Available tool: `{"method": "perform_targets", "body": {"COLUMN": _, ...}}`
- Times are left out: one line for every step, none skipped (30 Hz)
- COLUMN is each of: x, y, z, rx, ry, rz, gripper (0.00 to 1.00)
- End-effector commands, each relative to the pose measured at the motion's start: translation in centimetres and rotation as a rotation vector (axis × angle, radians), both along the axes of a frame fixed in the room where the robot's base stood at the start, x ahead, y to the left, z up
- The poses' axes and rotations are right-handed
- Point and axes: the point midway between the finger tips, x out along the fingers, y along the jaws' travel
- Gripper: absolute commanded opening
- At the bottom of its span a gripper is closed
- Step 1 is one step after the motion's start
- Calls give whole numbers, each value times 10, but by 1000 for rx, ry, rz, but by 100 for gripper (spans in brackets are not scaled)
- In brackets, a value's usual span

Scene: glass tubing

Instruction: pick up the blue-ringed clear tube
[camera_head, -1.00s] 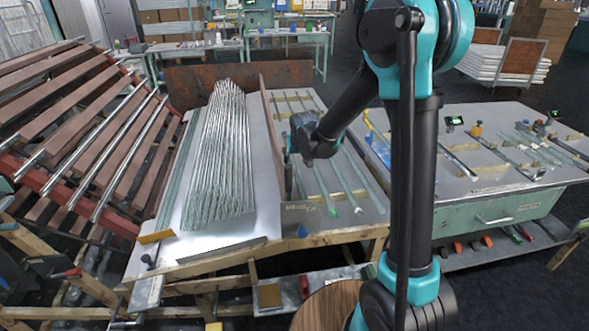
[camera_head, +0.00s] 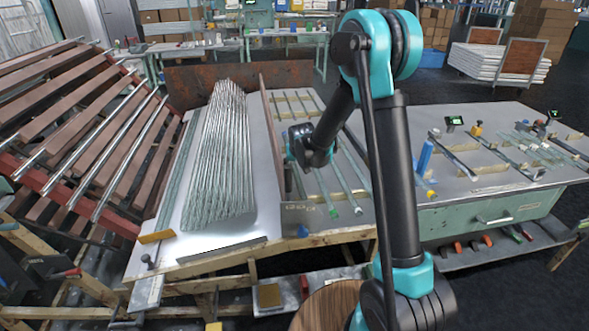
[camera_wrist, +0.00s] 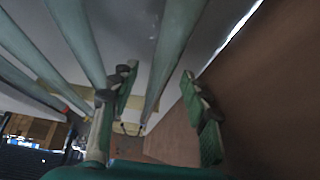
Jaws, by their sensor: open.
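Several clear greenish tubes (camera_head: 342,178) lie side by side on wooden strips on the middle table. No blue ring can be made out on any of them, so I cannot tell which is the blue-ringed one. My gripper (camera_wrist: 160,80) is open and points down over these tubes, near the upright brown board. In the wrist view one clear tube (camera_wrist: 168,50) runs between the two green-padded fingers, apart from both. Other tubes (camera_wrist: 75,35) lie left of the left finger. In the head view my wrist hides the fingertips.
The brown board (camera_head: 271,130) stands close beside my gripper and fills the right of the wrist view (camera_wrist: 265,90). A large bundle of thin tubes (camera_head: 220,160) lies left of it. The right table (camera_head: 470,195) holds more tubes and small items.

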Motion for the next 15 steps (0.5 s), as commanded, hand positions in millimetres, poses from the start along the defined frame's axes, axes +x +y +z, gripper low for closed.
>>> {"method": "perform_targets", "body": {"x": 0, "y": 0, "z": 0, "rx": 0, "ry": 0, "rz": 0, "gripper": 47}}
{"method": "perform_targets", "body": {"x": 0, "y": 0, "z": 0, "rx": 0, "ry": 0, "rz": 0, "gripper": 47}}
{"method": "perform_targets", "body": {"x": 0, "y": 0, "z": 0, "rx": 0, "ry": 0, "rz": 0, "gripper": 47}}
{"method": "perform_targets", "body": {"x": 0, "y": 0, "z": 0, "rx": 0, "ry": 0, "rz": 0, "gripper": 45}}
{"method": "perform_targets", "body": {"x": 0, "y": 0, "z": 0, "rx": 0, "ry": 0, "rz": 0, "gripper": 42}}
{"method": "perform_targets", "body": {"x": 0, "y": 0, "z": 0, "rx": 0, "ry": 0, "rz": 0, "gripper": 37}}
{"method": "perform_targets", "body": {"x": 0, "y": 0, "z": 0, "rx": 0, "ry": 0, "rz": 0, "gripper": 33}}
{"method": "perform_targets", "body": {"x": 0, "y": 0, "z": 0, "rx": 0, "ry": 0, "rz": 0, "gripper": 29}}
{"method": "perform_targets", "body": {"x": 0, "y": 0, "z": 0, "rx": 0, "ry": 0, "rz": 0, "gripper": 24}}
{"method": "perform_targets", "body": {"x": 0, "y": 0, "z": 0, "rx": 0, "ry": 0, "rz": 0, "gripper": 21}}
{"method": "perform_targets", "body": {"x": 0, "y": 0, "z": 0, "rx": 0, "ry": 0, "rz": 0, "gripper": 17}}
{"method": "perform_targets", "body": {"x": 0, "y": 0, "z": 0, "rx": 0, "ry": 0, "rz": 0, "gripper": 12}}
{"method": "perform_targets", "body": {"x": 0, "y": 0, "z": 0, "rx": 0, "ry": 0, "rz": 0, "gripper": 8}}
{"method": "perform_targets", "body": {"x": 0, "y": 0, "z": 0, "rx": 0, "ry": 0, "rz": 0, "gripper": 4}}
{"method": "perform_targets", "body": {"x": 0, "y": 0, "z": 0, "rx": 0, "ry": 0, "rz": 0, "gripper": 0}}
